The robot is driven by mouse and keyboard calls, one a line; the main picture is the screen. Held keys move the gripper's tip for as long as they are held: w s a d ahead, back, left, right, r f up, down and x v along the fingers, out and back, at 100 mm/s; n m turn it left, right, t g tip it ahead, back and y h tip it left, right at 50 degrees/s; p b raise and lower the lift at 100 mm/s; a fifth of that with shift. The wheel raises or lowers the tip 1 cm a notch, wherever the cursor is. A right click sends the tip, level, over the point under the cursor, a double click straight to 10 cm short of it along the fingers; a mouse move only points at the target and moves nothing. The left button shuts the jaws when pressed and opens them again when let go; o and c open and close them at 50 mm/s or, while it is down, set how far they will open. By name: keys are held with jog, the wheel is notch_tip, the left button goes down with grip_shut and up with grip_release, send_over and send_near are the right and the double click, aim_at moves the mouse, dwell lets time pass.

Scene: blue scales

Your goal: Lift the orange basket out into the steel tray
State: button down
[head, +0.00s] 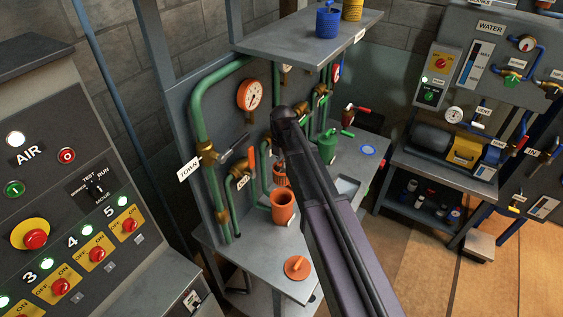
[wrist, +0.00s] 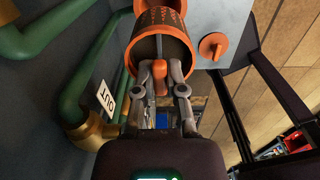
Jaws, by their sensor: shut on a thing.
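The orange basket (head: 281,174), with slotted sides, shows in the head view just above the rim of an orange cup-like housing (head: 283,209), partly hidden by my arm. In the wrist view my gripper (wrist: 160,80) is shut on the basket's orange grip tab (wrist: 159,70). The basket's patterned inner wall (wrist: 160,18) shows beyond the fingers. In the head view my gripper is hidden behind my arm. The steel tray (head: 347,187) lies on the bench right of the arm, partly covered by it.
An orange lid (head: 297,267) lies on the grey bench (head: 258,250) in front of the housing. Green pipes (head: 197,110) and valves stand close on the left and behind. A green valve or can (head: 327,146) and a blue ring (head: 368,150) are near the tray. A shelf (head: 310,35) overhangs the bench.

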jog(key=shift+r+p, duration=4.75)
jog(key=shift+r, duration=0.1)
jog(key=shift+f, duration=0.1)
